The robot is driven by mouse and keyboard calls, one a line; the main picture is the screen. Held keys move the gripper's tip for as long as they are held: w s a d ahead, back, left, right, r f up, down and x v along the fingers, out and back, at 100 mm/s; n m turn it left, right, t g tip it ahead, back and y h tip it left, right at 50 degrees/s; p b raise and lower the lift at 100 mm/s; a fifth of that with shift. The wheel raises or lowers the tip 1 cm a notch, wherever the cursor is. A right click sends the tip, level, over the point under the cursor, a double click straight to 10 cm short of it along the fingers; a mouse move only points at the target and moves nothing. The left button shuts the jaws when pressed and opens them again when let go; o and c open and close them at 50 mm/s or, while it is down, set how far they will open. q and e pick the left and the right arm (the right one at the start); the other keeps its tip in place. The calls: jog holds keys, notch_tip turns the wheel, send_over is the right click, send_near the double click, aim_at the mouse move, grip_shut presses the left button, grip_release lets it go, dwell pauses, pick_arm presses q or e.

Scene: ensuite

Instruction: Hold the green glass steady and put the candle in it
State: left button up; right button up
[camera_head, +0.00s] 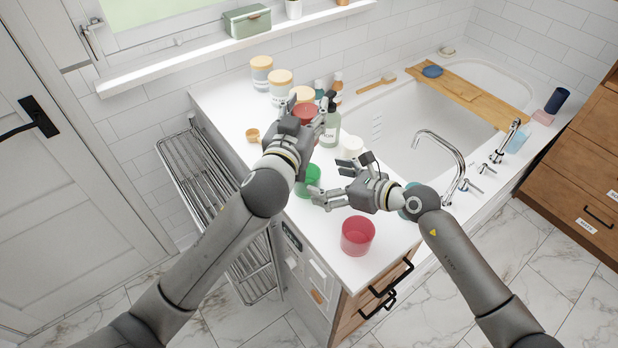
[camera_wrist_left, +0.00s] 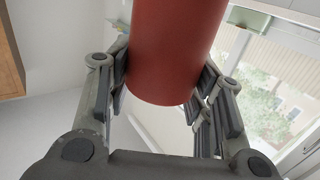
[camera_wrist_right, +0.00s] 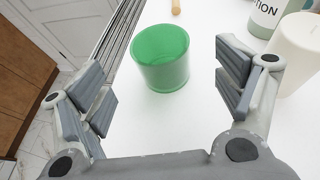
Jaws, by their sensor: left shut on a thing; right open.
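A red candle (camera_head: 305,113) is held by my left gripper (camera_head: 303,122) near the counter's back part. In the left wrist view the candle (camera_wrist_left: 175,50) stands between both closed finger pads. The green glass (camera_head: 308,182) stands upright on the white counter, with its near side partly covered by my right gripper (camera_head: 321,184). In the right wrist view the empty green glass (camera_wrist_right: 160,58) lies ahead of and between the open fingers, with gaps on both sides.
A pink-red glass (camera_head: 358,236) stands near the counter's front. A white candle (camera_head: 351,147) and a bottle (camera_head: 331,128) stand close behind my right gripper. Jars (camera_head: 281,86) line the back wall. The bathtub (camera_head: 395,120) and faucet (camera_head: 445,150) are to the right.

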aim_at(307, 181)
notch_tip(307, 181, down, 2)
jog(key=shift+f, duration=0.1)
jog(key=x, duration=0.6)
jog(key=shift+w+a, duration=0.2)
jog(key=shift+a, duration=0.05)
jog(key=shift+w+a+f, duration=0.2)
jog(key=shift+a, duration=0.05)
jog(key=shift+c, duration=0.4)
jog(key=c, duration=1.1)
jog(key=shift+f, duration=0.1)
pick_arm(q)
notch_tip(307, 181, down, 12)
jog(key=shift+r, duration=0.25)
